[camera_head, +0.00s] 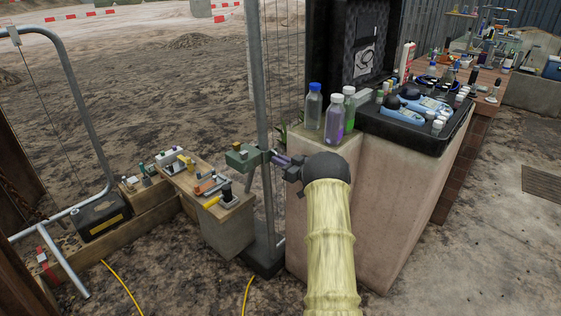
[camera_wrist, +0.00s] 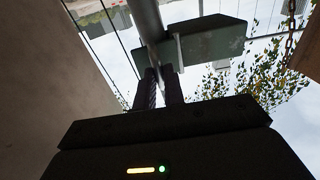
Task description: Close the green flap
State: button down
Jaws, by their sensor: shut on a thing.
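The green flap (camera_head: 243,157) is by the upright metal post, above the right end of the wooden bench. In the wrist view the green flap (camera_wrist: 208,42) is a dark green plate seen from below, crossing behind the post. My gripper (camera_head: 272,158) reaches in from the right, with its fingers at the flap's right side by the post. In the wrist view my gripper (camera_wrist: 162,78) has its two dark fingertips close together at the flap's lower edge, shut on it. The exact contact is dark and partly hidden by the fingers.
The metal post (camera_head: 259,75) stands close to my fingers. A concrete block (camera_head: 375,200) bearing bottles (camera_head: 334,118) and an open black case (camera_head: 405,125) is right of my gripper. A wooden bench (camera_head: 196,184) with small tools is to the left. Thin wires run beside the post.

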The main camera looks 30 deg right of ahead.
jog(key=shift+w+a+r, duration=0.1)
jog(key=shift+r, duration=0.05)
jog(key=c, duration=1.5)
grip_release()
jog(key=shift+s, duration=0.2)
jog(key=p+v, duration=0.1)
jog(key=v, duration=1.6)
jog(key=shift+p, duration=0.35)
